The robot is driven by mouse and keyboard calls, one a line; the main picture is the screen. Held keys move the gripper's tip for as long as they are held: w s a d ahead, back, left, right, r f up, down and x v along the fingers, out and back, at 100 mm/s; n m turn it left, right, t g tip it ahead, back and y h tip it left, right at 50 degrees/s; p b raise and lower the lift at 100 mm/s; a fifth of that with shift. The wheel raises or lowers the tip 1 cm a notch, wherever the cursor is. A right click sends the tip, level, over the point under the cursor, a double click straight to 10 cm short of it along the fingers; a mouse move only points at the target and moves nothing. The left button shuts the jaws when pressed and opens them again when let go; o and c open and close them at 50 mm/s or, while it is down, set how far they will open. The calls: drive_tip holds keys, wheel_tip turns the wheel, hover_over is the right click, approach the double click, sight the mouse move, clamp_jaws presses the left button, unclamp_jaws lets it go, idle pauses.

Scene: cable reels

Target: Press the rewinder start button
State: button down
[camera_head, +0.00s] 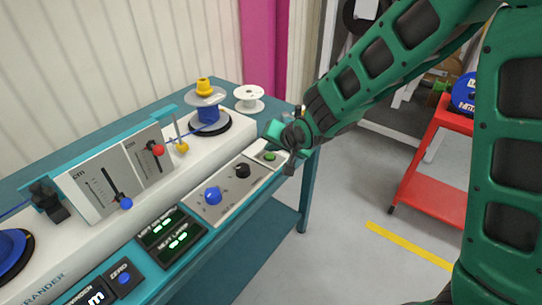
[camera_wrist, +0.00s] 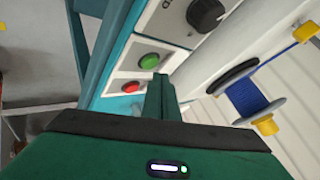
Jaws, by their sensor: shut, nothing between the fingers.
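A green button (camera_head: 269,157) sits on the grey control panel at the right end of the rewinder. It also shows in the wrist view (camera_wrist: 150,61), with a red button (camera_wrist: 131,87) beside it. The red button is hidden in the head view behind my gripper. My gripper (camera_wrist: 160,80) is shut and empty. Its fingertips appear close to the two buttons, just beside the green one in the wrist view. I cannot tell whether they touch the panel. In the head view my gripper (camera_head: 290,162) is at the panel's right end, partly hidden by my wrist.
A black knob (camera_head: 242,171) and a blue knob (camera_head: 213,196) stand left of the green button. A blue reel (camera_head: 208,115) and an empty white spool (camera_head: 249,97) stand behind. A red cart (camera_head: 430,175) is at right.

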drive_tip(key=shift+f, duration=0.1)
drive_tip(key=shift+f, duration=0.25)
